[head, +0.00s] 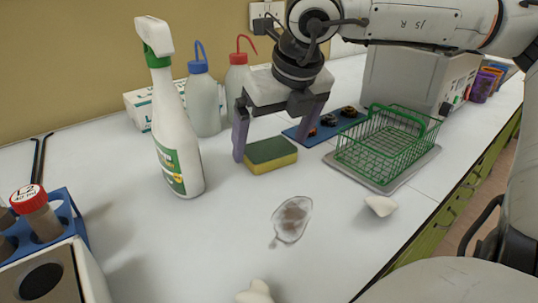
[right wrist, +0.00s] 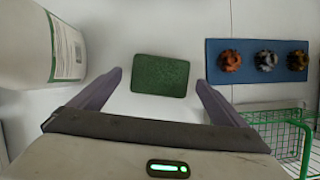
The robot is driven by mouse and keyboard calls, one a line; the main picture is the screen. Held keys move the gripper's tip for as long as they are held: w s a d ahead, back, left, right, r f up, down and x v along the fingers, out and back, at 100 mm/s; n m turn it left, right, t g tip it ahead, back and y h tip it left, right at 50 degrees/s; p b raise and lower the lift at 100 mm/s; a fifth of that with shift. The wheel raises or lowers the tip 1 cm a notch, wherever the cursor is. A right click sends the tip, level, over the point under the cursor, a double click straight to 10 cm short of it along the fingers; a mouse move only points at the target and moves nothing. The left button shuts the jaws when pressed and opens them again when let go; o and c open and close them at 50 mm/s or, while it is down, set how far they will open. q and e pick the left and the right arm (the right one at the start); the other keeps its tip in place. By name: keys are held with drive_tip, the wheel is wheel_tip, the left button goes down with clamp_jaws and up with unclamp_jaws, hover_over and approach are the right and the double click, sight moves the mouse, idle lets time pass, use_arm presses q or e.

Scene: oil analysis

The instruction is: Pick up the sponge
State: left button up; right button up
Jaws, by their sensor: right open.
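The sponge (head: 270,154), green on top and yellow below, lies flat on the white bench. In the right wrist view the sponge (right wrist: 160,75) shows its green top, just ahead of the fingers and between their lines. My right gripper (head: 277,133) is open and empty, pointing down over the sponge from behind it. In the head view one finger is at the sponge's left and the other behind its right end. The fingers also show in the right wrist view (right wrist: 160,92), spread wider than the sponge. My left gripper is not in view.
A white spray bottle (head: 178,140) stands left of the sponge, with two wash bottles (head: 203,102) behind. A blue mat (head: 300,133) with small round parts and a green wire basket (head: 383,147) are at the right. A brownish spill (head: 292,218) lies in front.

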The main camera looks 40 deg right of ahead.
drive_tip(key=shift+x, duration=0.95)
drive_tip(key=shift+r, duration=0.1)
drive_tip(key=shift+c, duration=0.4)
drive_tip(key=c, duration=1)
